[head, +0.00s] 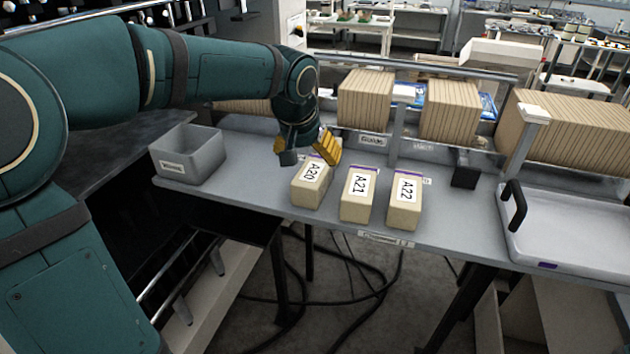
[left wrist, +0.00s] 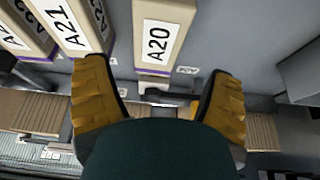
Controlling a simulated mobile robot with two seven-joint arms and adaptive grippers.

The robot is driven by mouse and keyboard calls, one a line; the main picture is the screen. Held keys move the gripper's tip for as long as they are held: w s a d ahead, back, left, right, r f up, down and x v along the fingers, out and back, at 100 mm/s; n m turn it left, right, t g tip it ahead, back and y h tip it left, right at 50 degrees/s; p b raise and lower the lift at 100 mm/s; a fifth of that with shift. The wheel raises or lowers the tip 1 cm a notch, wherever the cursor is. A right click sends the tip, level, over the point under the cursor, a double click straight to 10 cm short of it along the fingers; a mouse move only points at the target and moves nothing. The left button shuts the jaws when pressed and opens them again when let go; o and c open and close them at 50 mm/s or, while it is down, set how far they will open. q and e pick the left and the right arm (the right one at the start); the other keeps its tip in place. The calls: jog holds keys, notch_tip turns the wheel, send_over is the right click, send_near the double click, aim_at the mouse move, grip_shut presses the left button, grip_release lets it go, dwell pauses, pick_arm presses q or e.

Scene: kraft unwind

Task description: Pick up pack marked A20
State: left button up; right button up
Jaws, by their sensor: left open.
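The pack marked A20 (head: 311,184) is a tan block with a white label, standing at the left of a row of three packs on the grey table. My left gripper (head: 305,149) is open just above and behind the A20 pack, with yellow finger pads. In the left wrist view the A20 pack (left wrist: 162,35) lies ahead of the gap between the open fingers (left wrist: 160,100), with nothing held. The pack marked A21 (head: 357,194) stands just right of A20, and A22 (head: 404,200) is beyond it. My right gripper is not in view.
A grey bin (head: 188,153) stands left of the packs. A white tray (head: 570,225) with a black handle lies at the right. Stacks of brown cardboard (head: 365,98) stand in a rack behind the packs. The table's front edge runs close before the packs.

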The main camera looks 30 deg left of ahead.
aim_at(313, 171)
pick_arm(q)
jog(key=shift+d+b+x, duration=0.1)
jog(key=shift+b+x, duration=0.15)
jog(key=shift+x, duration=1.7)
jog(key=shift+d+b+x, duration=0.15)
jog(key=shift+b+x, duration=0.05)
jog(key=shift+x, duration=1.8)
jog(key=shift+s, duration=0.1)
jog(key=c, duration=1.1)
